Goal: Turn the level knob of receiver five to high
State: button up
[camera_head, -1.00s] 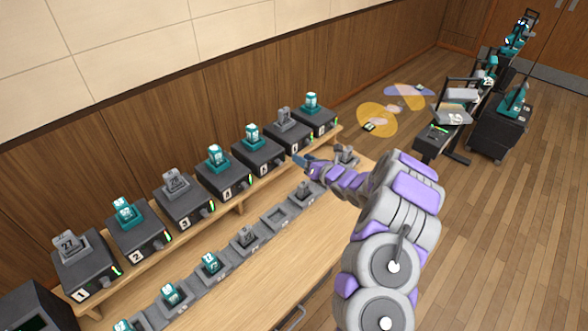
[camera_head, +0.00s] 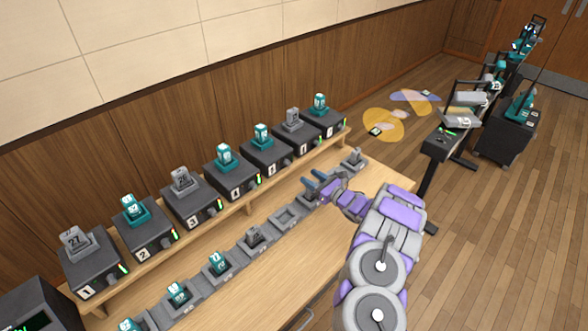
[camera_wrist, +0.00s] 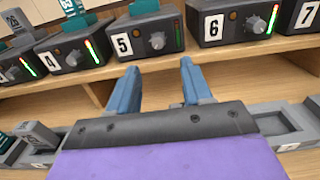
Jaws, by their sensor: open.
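Receiver five (camera_wrist: 122,28) is a dark box labelled 5 on the raised shelf, with a teal device docked on top. Its grey level knob (camera_wrist: 157,41) is on the front face, right of the label, with a narrow level bar (camera_wrist: 178,33) beside it. In the head view receiver five (camera_head: 262,157) stands between receivers four and six. My gripper (camera_wrist: 158,68) is open and empty, its two blue fingers pointing toward the receiver's front, apart from the knob. The knob lies roughly between the fingertips in the wrist view. In the head view my gripper (camera_head: 312,181) is over the lower table.
Receiver four (camera_wrist: 72,53) and receiver six (camera_wrist: 237,20) flank it, each with a similar knob and lit bar. A row of charging docks (camera_head: 284,217) runs along the table below the shelf.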

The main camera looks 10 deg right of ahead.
aim_at(290, 164)
jog(key=b+x, duration=0.2)
jog(key=x, duration=0.7)
jog(key=shift+w+a, duration=0.15)
jog(key=shift+w, duration=0.05)
jog(key=shift+a, duration=0.15)
jog(key=shift+a, duration=0.1)
grip_shut()
